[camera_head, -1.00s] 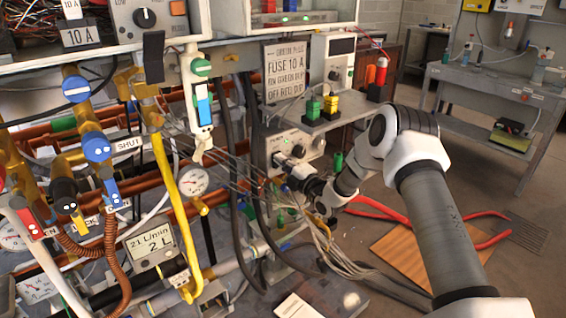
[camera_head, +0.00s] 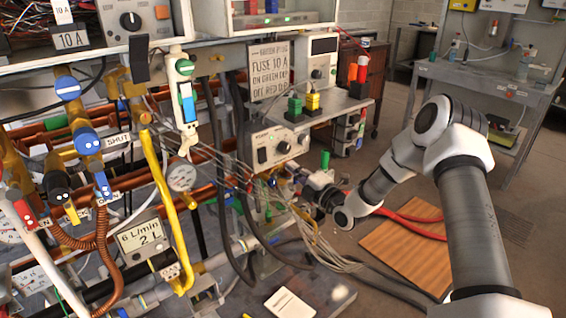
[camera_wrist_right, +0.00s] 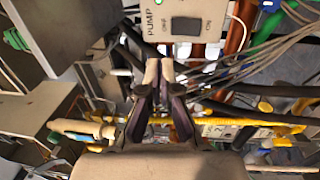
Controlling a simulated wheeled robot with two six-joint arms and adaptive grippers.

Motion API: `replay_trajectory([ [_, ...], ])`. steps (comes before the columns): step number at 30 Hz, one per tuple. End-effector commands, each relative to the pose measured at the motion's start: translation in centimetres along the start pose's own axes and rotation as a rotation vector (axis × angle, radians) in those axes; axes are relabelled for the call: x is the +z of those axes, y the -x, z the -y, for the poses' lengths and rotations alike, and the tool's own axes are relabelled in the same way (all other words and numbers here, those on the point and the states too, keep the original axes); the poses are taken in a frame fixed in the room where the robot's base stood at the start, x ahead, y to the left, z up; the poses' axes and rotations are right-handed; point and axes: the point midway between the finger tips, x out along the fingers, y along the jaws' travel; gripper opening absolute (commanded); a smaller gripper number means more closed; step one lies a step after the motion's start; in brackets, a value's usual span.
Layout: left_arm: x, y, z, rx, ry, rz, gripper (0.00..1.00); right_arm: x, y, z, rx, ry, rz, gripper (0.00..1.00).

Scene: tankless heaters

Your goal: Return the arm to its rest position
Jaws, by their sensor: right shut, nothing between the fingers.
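My right gripper (camera_head: 296,170) is in front of and just below the pump control box (camera_head: 270,148) in the head view. Its arm comes in from the right. In the right wrist view, the two fingers of the right gripper (camera_wrist_right: 160,66) are together with nothing between them. Above them in that view is the pump panel (camera_wrist_right: 180,22), with a dark switch marked OFF and ON. The fingertips appear apart from the switch. My left gripper is not in view.
Cables (camera_head: 325,250) hang below the box near the gripper. Copper and yellow pipes (camera_head: 165,200) with valves fill the left. A small display (camera_head: 142,238) reads 6 L/min. Open floor lies at right.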

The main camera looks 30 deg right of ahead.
Motion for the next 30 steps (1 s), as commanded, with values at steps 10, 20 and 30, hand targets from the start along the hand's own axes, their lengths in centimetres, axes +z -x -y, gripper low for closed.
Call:
replay_trajectory([
  [10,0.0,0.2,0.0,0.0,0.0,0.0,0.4,-0.1,1.3,-0.3,0.0,0.0,-0.001,0.0],
  [20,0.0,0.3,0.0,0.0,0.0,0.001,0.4,-0.1,1.3,-0.3,-0.001,0.0,-0.001,0.0],
  [30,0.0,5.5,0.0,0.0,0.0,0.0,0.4,-14.8,5.4,8.9,-0.419,-0.039,-0.216,0.0],
])
